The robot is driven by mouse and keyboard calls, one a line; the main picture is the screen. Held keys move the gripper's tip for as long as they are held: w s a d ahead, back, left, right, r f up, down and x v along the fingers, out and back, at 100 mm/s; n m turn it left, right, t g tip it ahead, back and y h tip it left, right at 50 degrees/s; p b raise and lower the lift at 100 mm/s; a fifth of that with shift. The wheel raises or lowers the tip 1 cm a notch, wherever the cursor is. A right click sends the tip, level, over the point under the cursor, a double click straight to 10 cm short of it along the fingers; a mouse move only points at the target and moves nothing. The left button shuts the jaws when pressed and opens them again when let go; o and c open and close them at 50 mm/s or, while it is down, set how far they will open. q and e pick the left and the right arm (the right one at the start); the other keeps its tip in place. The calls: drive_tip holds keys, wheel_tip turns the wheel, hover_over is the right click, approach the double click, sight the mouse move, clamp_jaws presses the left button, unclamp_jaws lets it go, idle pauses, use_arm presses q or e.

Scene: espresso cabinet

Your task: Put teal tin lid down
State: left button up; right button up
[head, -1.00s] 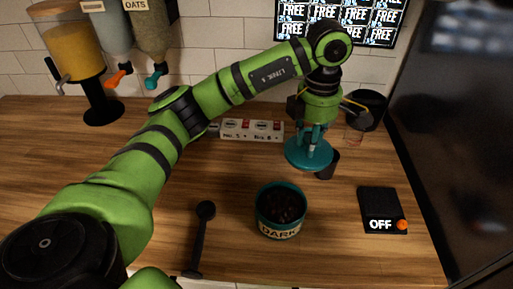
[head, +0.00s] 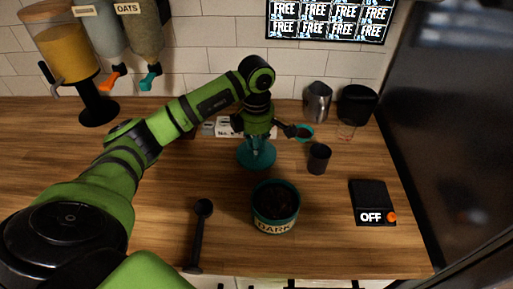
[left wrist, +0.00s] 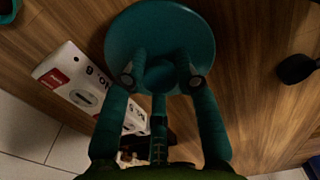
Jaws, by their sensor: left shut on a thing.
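The round teal tin lid (head: 250,158) is in my left gripper (head: 257,146), behind the open tin in the head view. The left wrist view shows the lid (left wrist: 122,38) flat side out, with the gripper's fingers (left wrist: 160,75) shut on its central knob. Whether the lid touches the counter or hangs just above it I cannot tell. The teal tin (head: 276,222) labelled DARK stands open with dark contents. My right gripper is not in view.
A black scoop (head: 198,235) lies left of the tin. A white box (head: 226,128) is behind the lid. A dark cup (head: 318,160), a steel jug (head: 317,103) and a black scale (head: 370,200) reading OFF stand to the right. The counter (head: 150,190) left of the lid is clear.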

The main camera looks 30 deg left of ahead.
use_arm(q)
wheel_tip(320, 180, down, 2)
drive_tip(key=shift+f+p, duration=0.1)
drive_tip(key=shift+p, duration=0.2)
drive_tip(key=shift+f, duration=0.2)
drive_tip(key=o, duration=0.6)
drive_tip(key=shift+f+b, duration=0.1)
drive_tip(key=shift+b, duration=0.2)
drive_tip(key=shift+c, duration=0.2)
drive_tip(key=o, duration=0.4)
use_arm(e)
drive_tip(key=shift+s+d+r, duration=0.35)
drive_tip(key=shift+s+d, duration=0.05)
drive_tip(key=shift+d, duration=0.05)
use_arm(q)
drive_tip(key=shift+r, duration=0.2)
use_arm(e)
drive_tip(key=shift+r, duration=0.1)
